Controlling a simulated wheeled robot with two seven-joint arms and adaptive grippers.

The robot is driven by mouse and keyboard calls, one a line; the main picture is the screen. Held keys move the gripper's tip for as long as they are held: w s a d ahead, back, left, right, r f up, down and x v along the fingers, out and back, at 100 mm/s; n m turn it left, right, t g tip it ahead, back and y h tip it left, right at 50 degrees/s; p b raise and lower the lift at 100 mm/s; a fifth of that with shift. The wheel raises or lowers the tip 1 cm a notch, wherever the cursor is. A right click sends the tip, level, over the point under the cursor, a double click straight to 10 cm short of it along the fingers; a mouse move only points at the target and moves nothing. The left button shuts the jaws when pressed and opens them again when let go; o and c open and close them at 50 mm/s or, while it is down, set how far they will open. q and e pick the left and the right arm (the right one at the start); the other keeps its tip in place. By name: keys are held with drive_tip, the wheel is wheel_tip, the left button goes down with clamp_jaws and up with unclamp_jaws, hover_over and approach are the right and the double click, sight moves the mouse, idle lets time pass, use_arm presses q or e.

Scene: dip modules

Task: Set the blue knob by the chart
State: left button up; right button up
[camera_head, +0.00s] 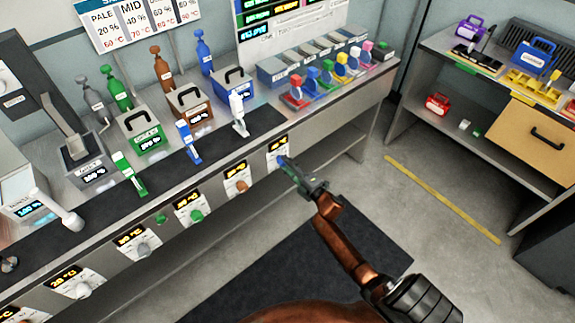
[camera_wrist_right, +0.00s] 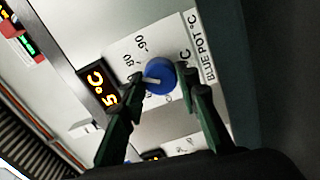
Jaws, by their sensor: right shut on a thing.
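The blue knob (camera_wrist_right: 160,76) has a pale pointer line and sits on a white dial plate (camera_wrist_right: 150,45) labelled BLUE POT °C. My right gripper (camera_wrist_right: 164,82) is shut on it, a finger on each side. In the head view my right gripper (camera_head: 284,160) is at the rightmost dial on the bench front and largely hides the knob. The dial's lit display (camera_wrist_right: 99,91) shows a °C reading, not fully legible. The chart (camera_head: 140,22) hangs on the wall at top left, with columns of percentages and temperatures. My left gripper is not in view.
Other dials with grey, green (camera_head: 196,215) and brown (camera_head: 241,187) knobs line the bench front. Pots, including a blue one (camera_head: 234,88), and colored bottles stand on the bench. A side shelf (camera_head: 440,75) is at the right.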

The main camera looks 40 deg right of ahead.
drive_tip(key=shift+m, duration=0.6)
drive_tip(key=o, duration=1.2)
drive_tip(key=shift+c, duration=0.2)
drive_tip(key=shift+s, duration=0.1)
drive_tip(key=s+d, duration=0.1)
drive_tip(key=s, duration=1)
drive_tip(key=shift+s, duration=0.4)
drive_tip(key=shift+f, duration=0.1)
